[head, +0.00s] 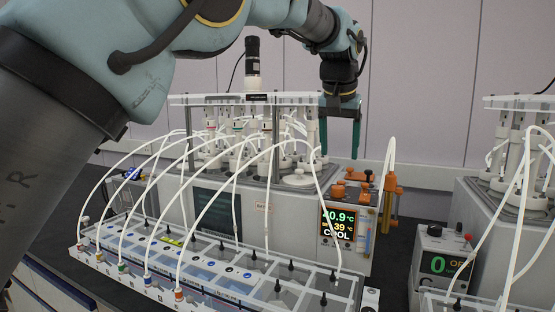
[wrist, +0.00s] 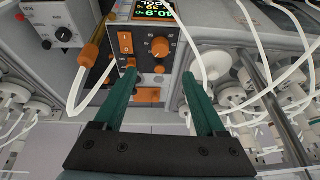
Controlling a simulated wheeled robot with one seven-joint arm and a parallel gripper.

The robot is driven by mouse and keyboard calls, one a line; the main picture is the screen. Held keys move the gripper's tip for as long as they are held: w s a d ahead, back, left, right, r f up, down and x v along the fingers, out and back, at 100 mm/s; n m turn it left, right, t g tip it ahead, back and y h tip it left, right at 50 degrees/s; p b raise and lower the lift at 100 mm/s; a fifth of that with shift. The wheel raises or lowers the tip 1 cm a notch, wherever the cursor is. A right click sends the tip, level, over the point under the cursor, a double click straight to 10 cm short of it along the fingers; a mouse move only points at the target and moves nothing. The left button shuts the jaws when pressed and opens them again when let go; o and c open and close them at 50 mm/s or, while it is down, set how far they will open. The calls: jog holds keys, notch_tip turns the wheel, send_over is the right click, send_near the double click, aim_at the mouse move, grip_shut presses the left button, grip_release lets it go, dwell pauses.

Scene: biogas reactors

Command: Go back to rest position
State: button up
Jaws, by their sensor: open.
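My gripper (head: 341,112) has teal fingers and points down beside the right end of the reactor's upper plate in the head view. In the wrist view my gripper (wrist: 163,82) shows two teal fingers spread apart with nothing between them. Beyond the fingers is the control unit (wrist: 146,42) with an orange knob, an orange switch and a lit display. In the head view the control unit's display (head: 338,224) reads COOL and sits below my gripper. I cannot tell the exact distance between the fingertips and the unit.
The reactor (head: 250,98) with many white tubes stands behind a clear-lidded rack (head: 215,276). A second reactor (head: 520,180) and a control box (head: 440,262) showing 0 stand at the right. Looping tubes hang close to my gripper. Open space lies above, before the wall (head: 435,60).

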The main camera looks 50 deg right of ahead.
jog(key=w+a+f+n+y, duration=0.1)
jog(key=w+a+f+n, duration=0.15)
jog(key=w+a, duration=0.55)
jog(key=w+a+f+n, duration=0.1)
jog(key=w+a+f, duration=0.3)
jog(key=w, duration=0.7)
jog(key=w+a+f+n+y, duration=0.1)
jog(key=w+a+f, duration=0.1)
jog(key=w+a, duration=0.45)
jog(key=w+a+f+n, duration=0.2)
jog(key=w+a+f, duration=0.1)
jog(key=a, duration=0.6)
jog(key=a+f+n+y, duration=0.1)
jog(key=a+f+n, duration=0.15)
jog(key=a, duration=0.95)
jog(key=a+f+n, duration=0.1)
jog(key=a+f, duration=0.3)
jog(key=a, duration=0.7)
jog(key=s+a+f+n, duration=0.1)
jog(key=s+a+f, duration=0.2)
jog(key=a, duration=0.4)
jog(key=s+a+f+n+y, duration=0.1)
jog(key=s+a+f+n, duration=0.1)
jog(key=s+a, duration=0.4)
jog(key=shift+a+f+n, duration=0.3)
jog(key=shift+a+f, duration=0.15)
jog(key=shift+a, duration=0.25)
